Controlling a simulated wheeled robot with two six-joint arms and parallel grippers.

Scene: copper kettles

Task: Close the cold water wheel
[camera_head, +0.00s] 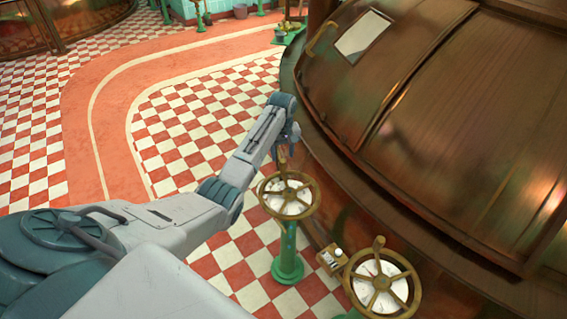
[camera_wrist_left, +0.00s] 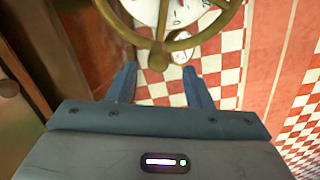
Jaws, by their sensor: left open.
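A brass spoked wheel (camera_head: 263,194) with a pale dial face sits on a green pedestal (camera_head: 288,262) in the middle of the head view. Its upright handle (camera_head: 282,157) stands at the far rim. A second, similar brass wheel (camera_head: 381,283) is at the lower right. I cannot tell from any label which is for cold water. My left gripper (camera_head: 290,138) is at the first wheel's handle. In the left wrist view my gripper (camera_wrist_left: 160,80) is open, with the handle's round knob (camera_wrist_left: 157,59) about level with the gap between its fingertips. Contact is unclear. My right gripper is not in view.
A large copper kettle (camera_head: 450,110) fills the right side, close beside the wheels. A small box (camera_head: 330,258) sits between the two wheels. Open checkered floor (camera_head: 190,130) and a red curved path (camera_head: 95,110) lie to the left.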

